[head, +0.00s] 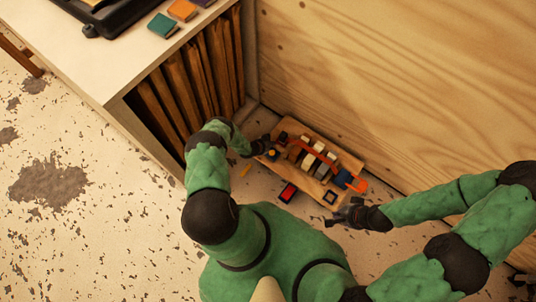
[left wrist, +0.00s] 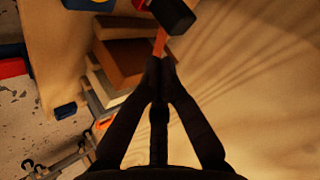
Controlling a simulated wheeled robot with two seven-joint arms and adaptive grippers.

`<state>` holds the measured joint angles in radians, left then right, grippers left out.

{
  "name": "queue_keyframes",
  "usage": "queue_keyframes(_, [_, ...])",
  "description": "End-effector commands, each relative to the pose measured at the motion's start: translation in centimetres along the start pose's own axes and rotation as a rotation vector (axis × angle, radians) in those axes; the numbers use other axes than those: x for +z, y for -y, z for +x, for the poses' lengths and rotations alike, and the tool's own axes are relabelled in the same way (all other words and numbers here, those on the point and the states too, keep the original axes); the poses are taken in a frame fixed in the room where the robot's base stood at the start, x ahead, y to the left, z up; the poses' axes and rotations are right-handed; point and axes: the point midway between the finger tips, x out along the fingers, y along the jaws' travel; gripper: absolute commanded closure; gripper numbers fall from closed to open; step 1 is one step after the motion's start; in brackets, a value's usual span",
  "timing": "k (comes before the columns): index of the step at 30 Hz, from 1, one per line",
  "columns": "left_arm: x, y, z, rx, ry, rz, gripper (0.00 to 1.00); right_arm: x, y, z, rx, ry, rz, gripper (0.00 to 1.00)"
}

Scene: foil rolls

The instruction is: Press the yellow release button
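A wooden board (head: 350,160) carrying a row of white and dark rolls (head: 312,160) lies on the floor against the plywood wall. An orange bar (head: 325,152) runs over the rolls. My left gripper (head: 264,146) is at the board's left end. In the left wrist view my left fingertips (left wrist: 160,66) are together, with an orange strip (left wrist: 160,42) just beyond them; I cannot tell whether they touch it.
A white-topped shelf (head: 115,75) with upright brown slats stands left. The plywood wall (head: 420,80) closes off the back. Speckled floor at the left is clear.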

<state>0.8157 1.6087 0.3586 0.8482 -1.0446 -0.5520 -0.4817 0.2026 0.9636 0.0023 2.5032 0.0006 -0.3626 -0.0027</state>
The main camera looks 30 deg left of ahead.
Motion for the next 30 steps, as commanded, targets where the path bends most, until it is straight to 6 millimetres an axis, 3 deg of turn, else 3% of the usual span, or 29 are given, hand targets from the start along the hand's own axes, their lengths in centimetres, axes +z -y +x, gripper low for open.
queue_keyframes(14, [0.2,0.0,0.3,-0.006,-0.006,-0.005,1.00,0.0,-0.1,0.3,0.000,0.001,0.000,1.00])
queue_keyframes(30, [4.3,-1.8,4.6,-0.005,-0.004,-0.005,1.00,-0.1,-1.7,4.7,0.000,0.001,0.000,1.00])
